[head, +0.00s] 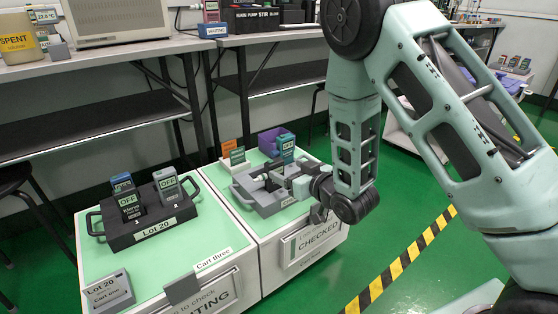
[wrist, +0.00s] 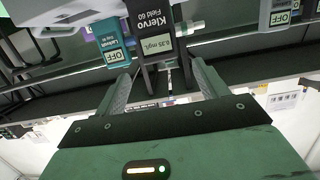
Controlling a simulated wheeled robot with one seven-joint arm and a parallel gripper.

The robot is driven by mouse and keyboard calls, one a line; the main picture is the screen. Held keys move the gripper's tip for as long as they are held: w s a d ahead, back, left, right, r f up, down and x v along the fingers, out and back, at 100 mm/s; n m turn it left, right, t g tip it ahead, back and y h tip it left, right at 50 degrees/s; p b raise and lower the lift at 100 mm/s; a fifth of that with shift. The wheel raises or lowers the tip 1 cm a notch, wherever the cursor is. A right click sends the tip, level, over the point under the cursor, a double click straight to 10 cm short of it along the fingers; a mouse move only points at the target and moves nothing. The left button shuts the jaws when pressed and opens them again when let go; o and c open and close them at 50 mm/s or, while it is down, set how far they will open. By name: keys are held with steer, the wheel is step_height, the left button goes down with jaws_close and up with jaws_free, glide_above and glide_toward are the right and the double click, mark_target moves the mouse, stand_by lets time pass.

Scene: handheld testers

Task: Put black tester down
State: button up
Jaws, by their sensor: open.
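A black tester marked Klervo Field 60 (wrist: 154,40) has a lit reading in the wrist view. It stands just beyond and between my fingertips. In the head view it is a dark shape (head: 271,181) at the grey tray (head: 262,205), partly hidden by my gripper (head: 284,178). My gripper also shows in the wrist view (wrist: 161,74), with its two fingers apart. Whether they touch the tester I cannot tell. A teal tester reading OFF (head: 287,147) stands behind, and a teal one (wrist: 112,42) shows beside the black tester in the wrist view.
The left cart holds a black Lot 20 tray (head: 152,233) with a black tester reading OFF (head: 129,205), a grey tester (head: 167,186) and a blue one (head: 121,183). The grey tray is on the right cart, marked CHECKED (head: 318,238).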

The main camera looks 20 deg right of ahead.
steer(key=s+a+r+n+g+h, duration=0.1)
steer(key=s+a+r+g, duration=0.3)
steer(key=s+a+g, duration=0.75)
steer(key=s+d+r+n+g+h, duration=0.1)
steer(key=s+r, duration=0.1)
steer(key=s, duration=0.9)
steer(key=s+d+r+n+g+h, duration=0.1)
steer(key=s+r+n+g+h, duration=0.1)
steer(key=s, duration=0.9)
steer(key=shift+s+d+r, duration=0.2)
steer(key=shift+d+r, duration=0.05)
steer(key=shift+r, duration=0.25)
steer(key=shift+r+g+p, duration=0.1)
steer(key=shift+g+p, duration=0.15)
steer(key=shift+p, duration=0.05)
step_height(320, 180, up, 46)
steer(key=p, duration=4.5)
steer(key=shift+f+p, duration=0.2)
steer(key=shift+p, duration=0.1)
